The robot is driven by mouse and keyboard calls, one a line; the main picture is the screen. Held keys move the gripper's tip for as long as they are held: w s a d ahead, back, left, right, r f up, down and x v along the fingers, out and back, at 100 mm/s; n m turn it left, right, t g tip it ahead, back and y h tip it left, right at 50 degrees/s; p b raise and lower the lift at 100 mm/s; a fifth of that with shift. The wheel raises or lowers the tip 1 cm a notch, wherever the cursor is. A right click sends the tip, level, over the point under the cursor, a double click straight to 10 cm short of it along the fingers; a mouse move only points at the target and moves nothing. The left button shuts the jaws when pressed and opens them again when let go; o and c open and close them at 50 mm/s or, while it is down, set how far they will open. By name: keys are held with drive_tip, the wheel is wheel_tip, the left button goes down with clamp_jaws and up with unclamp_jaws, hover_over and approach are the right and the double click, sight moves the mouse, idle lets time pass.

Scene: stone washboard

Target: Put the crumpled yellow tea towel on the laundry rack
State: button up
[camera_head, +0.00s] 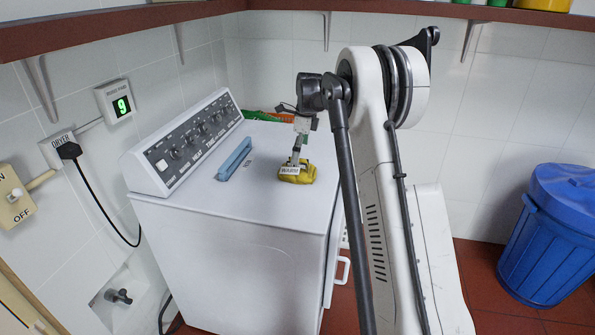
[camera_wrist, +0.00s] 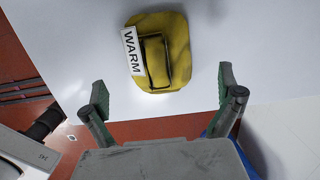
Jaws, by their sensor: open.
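A yellow object (camera_head: 298,174), taken to be the crumpled tea towel, lies on the white machine's top (camera_head: 270,210) near its right side. It also shows in the wrist view (camera_wrist: 182,45), at the top centre, with a white "WARM" label on its left and a dark rectangular loop on it. My gripper (camera_head: 298,152) is above the towel in the head view. In the wrist view my gripper (camera_wrist: 162,90) is open and empty, its two green-padded fingers wide apart, with the towel beyond them. I cannot make out a laundry rack in either view.
A light blue bar-shaped object (camera_head: 235,159) lies left of the towel, near the control panel (camera_head: 190,142). Green and orange items (camera_head: 262,116) are at the machine's back. A brown shelf (camera_head: 100,28) runs overhead. A blue lidded bin (camera_head: 550,235) stands at right on the red floor.

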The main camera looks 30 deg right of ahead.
sight(297, 167)
drive_tip(key=shift+w+a+f+p, duration=0.1)
drive_tip(key=shift+a+f+p, duration=0.05)
drive_tip(key=shift+f, duration=1.05)
drive_tip(key=shift+w+a+f+p, duration=0.1)
drive_tip(key=shift+a+f+p, duration=0.1)
drive_tip(key=shift+f, duration=1.05)
drive_tip(key=shift+w+a+f+p, duration=0.1)
drive_tip(key=shift+a+f, duration=0.05)
drive_tip(key=shift+f, duration=1.05)
drive_tip(key=shift+c, duration=0.5)
drive_tip(key=c, duration=1.3)
drive_tip(key=shift+o, duration=0.2)
drive_tip(key=shift+r, duration=0.15)
